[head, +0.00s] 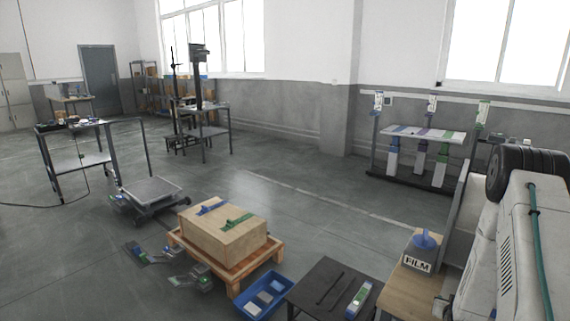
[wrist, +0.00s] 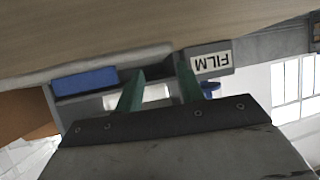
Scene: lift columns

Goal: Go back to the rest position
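My gripper (wrist: 160,75) shows in the wrist view as two green fingers beyond a dark plate. The fingers stand apart with a visible gap and nothing is seen held between them, so it is open. The wrist view appears upside down, with a pale wooden surface across the top. The FILM box (wrist: 212,62) shows just past the right finger, but whether they touch cannot be told. In the head view my gripper is not visible.
The FILM box (head: 418,258) sits on a wooden top (head: 408,284) at lower right. A dark table (head: 325,276) stands beside it, then a blue bin (head: 262,301) and a carton (head: 222,228) on a pallet (head: 240,268). A rack (head: 418,135) stands behind. Middle floor is clear.

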